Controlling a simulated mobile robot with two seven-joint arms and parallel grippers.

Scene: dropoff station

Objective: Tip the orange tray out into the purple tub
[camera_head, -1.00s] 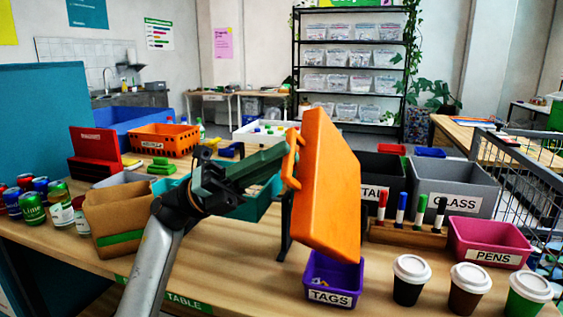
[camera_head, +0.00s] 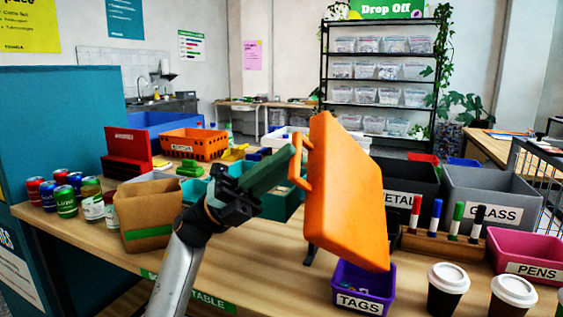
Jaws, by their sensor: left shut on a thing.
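The orange tray (camera_head: 348,190) is held steeply tilted in the middle of the head view, its flat underside toward me and its lower corner over the purple tub. My left gripper (camera_head: 284,172) is shut on the handle at the tray's left side. The tray's inside is hidden. The purple tub (camera_head: 362,301), labelled TAGS, stands on the table below the tray, with a few small things showing inside it. My right gripper is not in view.
On the wooden table (camera_head: 262,262), a brown box (camera_head: 147,208) and several cans stand left. Grey GLASS bin (camera_head: 490,195), dark METAL bin (camera_head: 408,180), a marker holder (camera_head: 440,247), pink PENS bin (camera_head: 528,252) and lidded cups (camera_head: 447,288) stand right. Bare tabletop lies left of the tub.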

